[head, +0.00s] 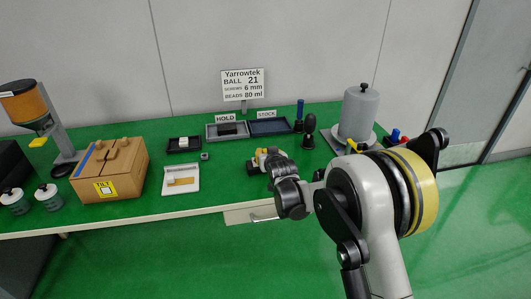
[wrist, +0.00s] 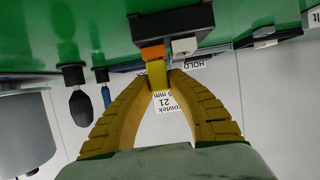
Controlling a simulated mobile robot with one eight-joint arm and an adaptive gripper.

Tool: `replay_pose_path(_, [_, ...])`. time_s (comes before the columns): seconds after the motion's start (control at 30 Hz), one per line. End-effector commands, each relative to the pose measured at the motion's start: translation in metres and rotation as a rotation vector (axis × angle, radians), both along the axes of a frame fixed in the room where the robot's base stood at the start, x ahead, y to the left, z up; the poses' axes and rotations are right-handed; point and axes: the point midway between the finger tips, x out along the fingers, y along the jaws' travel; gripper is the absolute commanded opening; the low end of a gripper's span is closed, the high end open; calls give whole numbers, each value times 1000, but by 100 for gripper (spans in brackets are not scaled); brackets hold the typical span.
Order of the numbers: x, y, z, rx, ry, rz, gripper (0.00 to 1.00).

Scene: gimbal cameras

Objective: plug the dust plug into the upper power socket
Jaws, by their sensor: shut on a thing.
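My gripper (wrist: 161,78) is shut, its two curved yellow fingers meeting on a small yellow piece (wrist: 157,73), which I take to be the dust plug. The piece lines up with an orange block (wrist: 153,53) on a black unit (wrist: 150,30) on the table; whether they touch or are apart I cannot tell. A white block (wrist: 184,46) sits beside the orange one on the same unit. In the head view my gripper (head: 268,158) is at the front middle of the table, over the dark unit (head: 253,168). My wrist hides part of it, and no socket opening shows clearly.
On the green table (head: 225,190), a white tray (head: 181,190) and a cardboard box (head: 110,187) stand left. Hold and stock trays (head: 270,127) lie behind. A dark knobbed tool (head: 308,130) and a grey cylinder (head: 357,115) stand to the right.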

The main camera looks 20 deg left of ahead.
Motion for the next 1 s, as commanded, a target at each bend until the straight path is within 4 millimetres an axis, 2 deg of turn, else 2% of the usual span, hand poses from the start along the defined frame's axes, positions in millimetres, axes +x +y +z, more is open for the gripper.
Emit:
replay_pose_path(0.07, [-1,0,-2,-3,4,0,0])
replay_pose_path(0.1, [-1,0,-2,-3,4,0,28])
replay_pose_path(0.13, [-1,0,-2,-2,3,0,37])
replay_pose_path(0.17, [-1,0,-2,-2,3,0,41])
replay_pose_path(0.43, [-1,0,-1,-2,3,0,41])
replay_pose_path(0.57, [-8,-5,3,-2,3,0,41])
replay_pose_path(1.0, [-79,-48,36,-2,3,0,41])
